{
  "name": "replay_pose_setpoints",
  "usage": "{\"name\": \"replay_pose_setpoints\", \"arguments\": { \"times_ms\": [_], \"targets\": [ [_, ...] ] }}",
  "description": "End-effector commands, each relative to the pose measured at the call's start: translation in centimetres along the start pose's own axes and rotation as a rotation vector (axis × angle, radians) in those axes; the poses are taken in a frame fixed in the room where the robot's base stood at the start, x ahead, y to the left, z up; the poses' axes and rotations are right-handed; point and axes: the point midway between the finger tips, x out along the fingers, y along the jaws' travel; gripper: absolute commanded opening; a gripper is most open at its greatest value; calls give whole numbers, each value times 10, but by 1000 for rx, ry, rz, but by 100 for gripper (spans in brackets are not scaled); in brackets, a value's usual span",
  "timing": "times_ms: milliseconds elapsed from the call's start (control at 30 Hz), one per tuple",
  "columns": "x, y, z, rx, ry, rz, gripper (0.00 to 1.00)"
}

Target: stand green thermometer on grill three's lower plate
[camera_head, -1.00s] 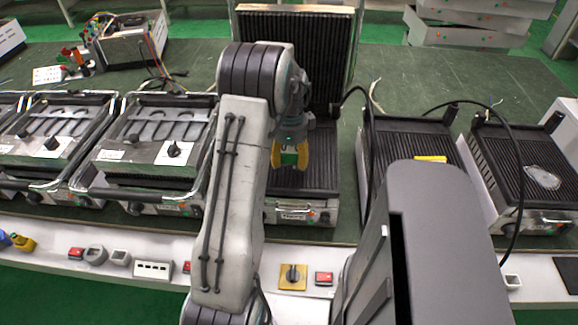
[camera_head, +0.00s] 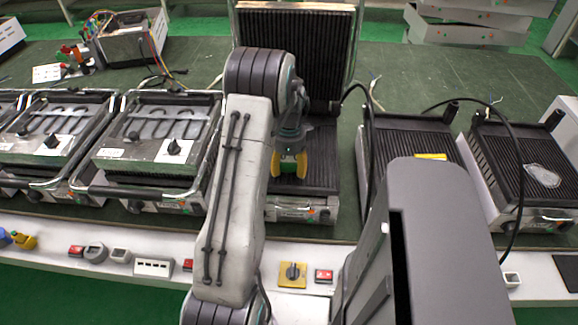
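The open grill with its ribbed lid raised stands in the middle, and its dark lower plate (camera_head: 322,165) lies flat in front of the lid. My gripper (camera_head: 289,168), with yellow fingertips, is over the left-middle part of that plate. A small green thermometer (camera_head: 289,157) shows between the fingers, which appear shut on it. The fingers and my arm hide most of it. I cannot tell whether its bottom touches the plate.
Closed grills (camera_head: 150,140) stand to the left. Two open ribbed plates (camera_head: 405,140) (camera_head: 520,160) stand to the right, with black cables nearby. The raised lid (camera_head: 300,50) is close behind my gripper. A white ledge with switches (camera_head: 292,273) runs along the front.

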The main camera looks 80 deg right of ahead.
Motion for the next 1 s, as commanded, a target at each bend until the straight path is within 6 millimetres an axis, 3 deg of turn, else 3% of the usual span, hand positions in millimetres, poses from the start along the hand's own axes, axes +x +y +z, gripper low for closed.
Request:
{"name": "replay_pose_setpoints", "arguments": {
  "times_ms": [267, 633, 1000],
  "targets": [
    [0, 0, 0, 0, 0, 1, 82],
    [-7, 0, 0, 0, 0, -2, 82],
    [-66, -1, 0, 0, 1, -4, 82]
  ]
}}
